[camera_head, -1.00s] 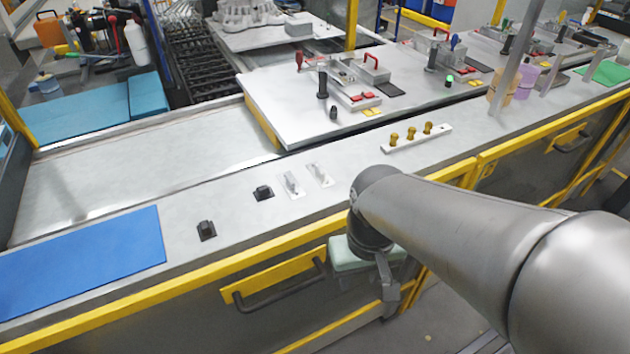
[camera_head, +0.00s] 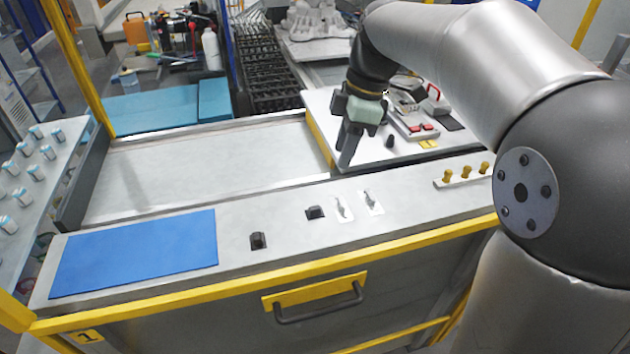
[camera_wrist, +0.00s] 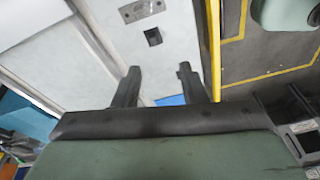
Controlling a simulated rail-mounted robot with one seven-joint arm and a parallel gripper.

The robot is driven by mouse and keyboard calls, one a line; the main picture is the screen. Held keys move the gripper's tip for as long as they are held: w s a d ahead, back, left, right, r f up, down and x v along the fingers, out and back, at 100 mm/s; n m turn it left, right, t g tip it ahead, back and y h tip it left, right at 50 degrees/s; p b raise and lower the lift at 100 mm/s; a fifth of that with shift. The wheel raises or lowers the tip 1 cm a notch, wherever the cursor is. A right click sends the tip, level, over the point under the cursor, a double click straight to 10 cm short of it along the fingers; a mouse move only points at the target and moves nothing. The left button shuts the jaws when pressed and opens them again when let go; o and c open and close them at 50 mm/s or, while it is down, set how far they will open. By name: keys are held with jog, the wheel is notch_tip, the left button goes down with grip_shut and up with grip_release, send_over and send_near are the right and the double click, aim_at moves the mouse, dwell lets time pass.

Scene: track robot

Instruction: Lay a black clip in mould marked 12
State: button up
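Two small black pieces, which look like black clips, lie on the grey bench: one nearer the blue mat (camera_head: 258,241), the other farther right (camera_head: 315,212). One black piece (camera_wrist: 153,37) shows in the wrist view beyond my fingertips. Two small pale plates with raised metal parts, one (camera_head: 342,209) left of the other (camera_head: 373,202), lie right of the black pieces. I cannot read a 12 on anything. My gripper (camera_head: 346,163) hangs above the bench, behind the plates. In the wrist view my gripper (camera_wrist: 158,69) is open, with nothing between its fingers.
A blue mat (camera_head: 135,255) lies at the bench's left. A white strip with yellow knobs (camera_head: 462,175) lies to the right. A raised white table (camera_head: 375,150) with fixtures stands behind. Yellow rails (camera_head: 300,264) edge the bench front. The bench between mat and strip is mostly clear.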

jog(key=w+a+r+n, duration=0.1)
jog(key=w+r+n, duration=0.1)
jog(key=p, duration=0.2)
send_over(315, 207)
jog(key=shift+n, duration=0.3)
jog(key=f, duration=0.7)
jog(key=d+f, duration=0.1)
jog(key=f, duration=0.3)
jog(key=shift+w+f, duration=0.25)
jog(key=shift+w, duration=0.05)
jog(key=shift+d+p+x, duration=0.15)
jog(key=shift+p+x, duration=0.2)
jog(key=shift+x, duration=1)
jog(key=shift+d+p+x, duration=0.15)
jog(key=shift+p+x, duration=0.2)
jog(key=shift+x, duration=1)
jog(key=shift+s, duration=0.1)
grip_shut()
